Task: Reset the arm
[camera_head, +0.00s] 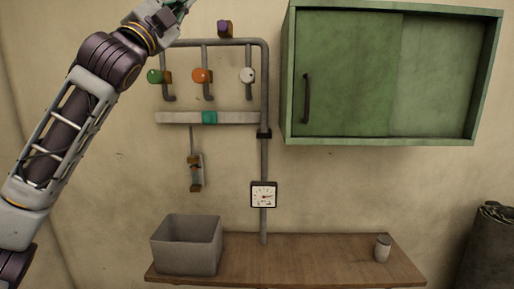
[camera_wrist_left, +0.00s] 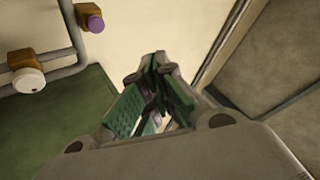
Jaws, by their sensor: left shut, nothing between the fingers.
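My left arm (camera_head: 75,125) rises from the lower left of the head view to the top. Its gripper (camera_head: 178,3) is at the top edge there, partly cut off by the frame. In the left wrist view the gripper (camera_wrist_left: 155,100) shows with its green-padded fingers together and nothing between them. It is up in the air, apart from the pipes. My right gripper is in neither view.
A grey pipe frame (camera_head: 265,90) carries green (camera_head: 153,76), orange (camera_head: 201,75) and white (camera_head: 247,75) knobs. A green cabinet (camera_head: 340,75) hangs to the right. Below, a wooden shelf (camera_head: 310,262) bears a grey bin (camera_head: 186,251) and a small can (camera_head: 382,249).

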